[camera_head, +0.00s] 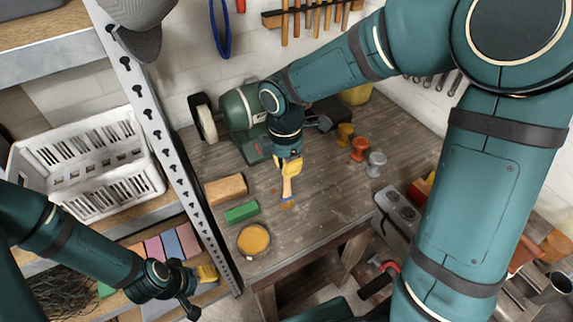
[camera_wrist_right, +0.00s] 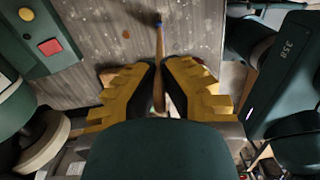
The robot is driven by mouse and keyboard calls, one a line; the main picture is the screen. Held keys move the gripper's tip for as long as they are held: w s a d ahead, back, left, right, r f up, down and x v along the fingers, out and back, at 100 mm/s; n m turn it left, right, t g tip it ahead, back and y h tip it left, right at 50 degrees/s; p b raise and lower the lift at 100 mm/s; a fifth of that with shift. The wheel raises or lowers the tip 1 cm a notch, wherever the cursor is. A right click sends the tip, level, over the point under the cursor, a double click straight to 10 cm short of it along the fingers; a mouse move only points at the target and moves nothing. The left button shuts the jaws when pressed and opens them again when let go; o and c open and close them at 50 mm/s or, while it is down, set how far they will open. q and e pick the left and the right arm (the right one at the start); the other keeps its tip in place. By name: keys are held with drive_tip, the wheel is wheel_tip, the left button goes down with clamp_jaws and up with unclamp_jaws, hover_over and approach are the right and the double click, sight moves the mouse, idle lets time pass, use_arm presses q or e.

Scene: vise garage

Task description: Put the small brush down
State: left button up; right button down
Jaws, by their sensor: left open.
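The small brush (camera_head: 287,189) has a light wooden handle and a blue band near its bristles. My right gripper (camera_head: 288,168) points down over the workbench (camera_head: 320,188), with its yellow fingers closed around the handle. In the right wrist view the brush handle (camera_wrist_right: 158,72) runs between the two fingers of the right gripper (camera_wrist_right: 160,75). The bristle end points towards the bench's front edge; I cannot tell whether it touches the wood. My left gripper (camera_head: 203,288) is open and empty at the lower left, by the shelf and away from the brush.
A green bench grinder (camera_head: 240,112) stands behind my right gripper. Bare wood lies between.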

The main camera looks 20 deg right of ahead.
drive_tip(key=c, duration=1.6)
unclamp_jaws()
drive_tip(key=shift+f, duration=0.2)
drive_tip(key=o, duration=0.5)
drive_tip(key=shift+c, duration=0.2)
drive_tip(key=shift+r, duration=0.15)
wheel_tip(320, 180, up, 12)
drive_tip(key=shift+w+a+r+p, duration=0.1)
drive_tip(key=shift+a+p, duration=0.05)
drive_tip(key=shift+p, duration=0.95)
